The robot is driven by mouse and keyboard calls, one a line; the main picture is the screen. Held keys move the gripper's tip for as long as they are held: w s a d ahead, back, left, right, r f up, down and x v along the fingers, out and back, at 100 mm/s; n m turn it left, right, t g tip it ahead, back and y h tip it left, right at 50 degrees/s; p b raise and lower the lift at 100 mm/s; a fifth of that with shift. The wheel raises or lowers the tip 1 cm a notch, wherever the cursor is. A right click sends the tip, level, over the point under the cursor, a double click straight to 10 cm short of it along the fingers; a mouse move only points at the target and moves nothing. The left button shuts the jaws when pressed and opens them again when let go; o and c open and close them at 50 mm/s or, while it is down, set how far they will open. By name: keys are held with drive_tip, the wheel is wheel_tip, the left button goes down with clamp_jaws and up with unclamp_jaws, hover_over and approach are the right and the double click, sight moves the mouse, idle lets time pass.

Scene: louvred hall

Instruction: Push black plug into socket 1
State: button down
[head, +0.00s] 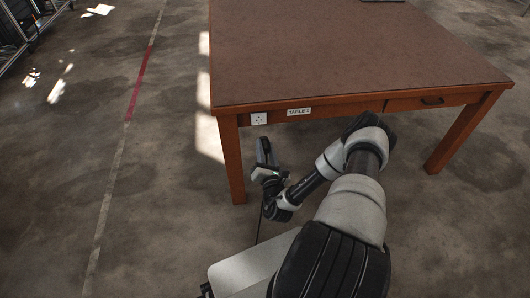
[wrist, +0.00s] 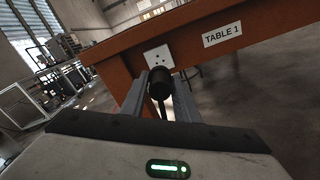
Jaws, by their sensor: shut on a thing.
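The white socket (head: 259,118) is set in the front apron of the wooden table, left of the TABLE 1 label; in the wrist view the socket (wrist: 157,56) shows its dark holes. My gripper (head: 263,143) is below and in front of the socket in the head view. In the wrist view my gripper (wrist: 159,76) is shut on the black plug (wrist: 160,84), with a finger on each side. The plug overlaps the socket's lower edge in that view, and the holes above it stay visible. Its front face is hidden. The plug looks apart from the socket.
The brown table (head: 350,50) has a drawer (head: 432,101) at right and a front left leg (head: 231,160) close beside my gripper. A black cable (head: 260,225) hangs below my gripper. The TABLE 1 label (wrist: 222,35) is right of the socket. Floor at left is clear.

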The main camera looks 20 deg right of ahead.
drive_tip(key=b+x, duration=0.2)
drive_tip(key=x, duration=0.5)
drive_tip(key=shift+w, duration=0.4)
drive_tip(key=shift+d, duration=0.1)
idle(0.7)
drive_tip(key=shift+b+x, duration=0.3)
drive_tip(key=shift+x, duration=1.1)
